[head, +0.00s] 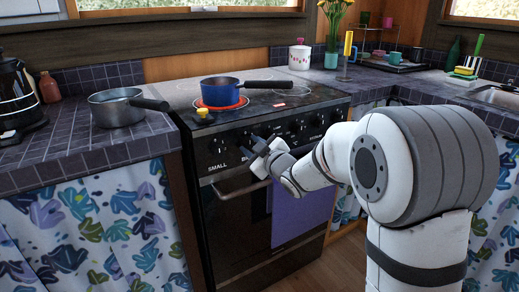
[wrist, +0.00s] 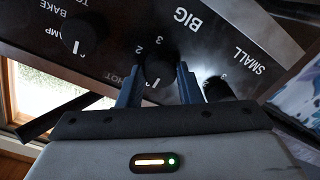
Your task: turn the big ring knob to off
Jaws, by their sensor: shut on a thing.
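The big ring knob (wrist: 160,68) is a dark round knob on the black stove front, beside the word BIG in the wrist view. My gripper (wrist: 158,75) is shut on it, one finger on each side. A short pale mark shows low on the knob, but I cannot tell its exact setting. In the head view my gripper (head: 257,150) is at the stove's control panel and hides most of this knob. The big ring (head: 222,104) glows orange-red under a blue pot (head: 222,92).
The small ring knob (wrist: 217,88) is close beside one finger, and the temp knob (wrist: 78,36) is on the other side. A grey pot (head: 118,108) stands on the left counter. A purple towel (head: 300,212) hangs on the oven front below my arm.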

